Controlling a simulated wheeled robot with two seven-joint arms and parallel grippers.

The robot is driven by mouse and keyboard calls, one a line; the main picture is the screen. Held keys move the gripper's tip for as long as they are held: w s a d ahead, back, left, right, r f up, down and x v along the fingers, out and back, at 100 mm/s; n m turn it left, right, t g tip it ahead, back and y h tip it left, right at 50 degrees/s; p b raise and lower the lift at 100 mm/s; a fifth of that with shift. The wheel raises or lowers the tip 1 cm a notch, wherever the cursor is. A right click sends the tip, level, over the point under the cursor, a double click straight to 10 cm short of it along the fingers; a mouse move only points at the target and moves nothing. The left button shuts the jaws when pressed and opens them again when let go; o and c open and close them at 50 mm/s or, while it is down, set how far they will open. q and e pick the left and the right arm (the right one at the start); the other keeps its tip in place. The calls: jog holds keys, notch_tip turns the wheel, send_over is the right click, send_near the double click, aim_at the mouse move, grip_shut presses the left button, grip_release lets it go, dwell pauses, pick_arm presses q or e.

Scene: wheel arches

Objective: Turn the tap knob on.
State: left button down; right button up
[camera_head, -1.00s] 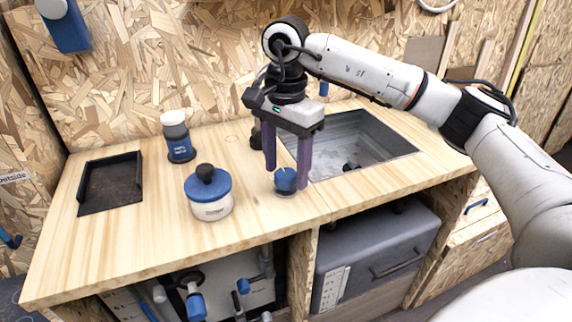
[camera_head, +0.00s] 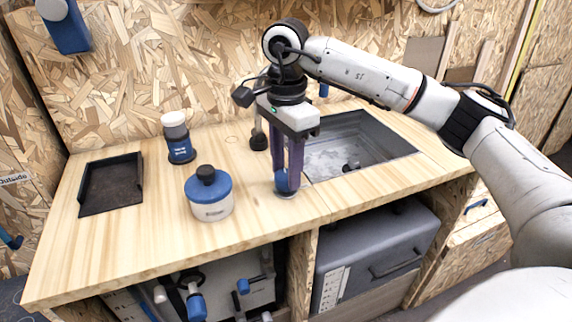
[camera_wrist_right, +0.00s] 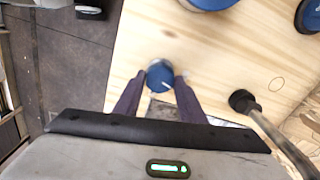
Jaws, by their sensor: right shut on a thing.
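The tap knob is a small round blue knob (camera_head: 287,186) on the wooden counter, just in front of the grey sink. In the right wrist view the knob (camera_wrist_right: 160,76) shows a white mark line on its top. My right gripper (camera_head: 288,180) points down over it, its two purple fingers shut on the knob. In the wrist view the fingertips (camera_wrist_right: 160,82) lie on both sides of it. The dark tap spout (camera_head: 258,138) stands behind the gripper, partly hidden by it. My left gripper is not in view.
The sink (camera_head: 385,140) is to the right. A blue-lidded pot (camera_head: 210,198) stands left of the knob, with a blue-and-white container (camera_head: 178,140) and a black tray (camera_head: 112,185) farther left. The counter front between pot and knob is clear.

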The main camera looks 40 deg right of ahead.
aim_at(286, 174)
jog(key=m, duration=0.4)
jog(key=shift+m+p, duration=0.35)
jog(key=shift+m, duration=0.05)
jog(key=m, duration=0.3)
jog(key=shift+m, duration=0.3)
jog(key=m+p, duration=0.1)
jog(key=m, duration=0.3)
jog(key=shift+m, duration=1.4)
jog(key=o, duration=1)
jog(key=shift+o, duration=0.2)
notch_tip(286, 174, up, 10)
jog(key=p, duration=0.1)
jog(key=shift+r, duration=0.2)
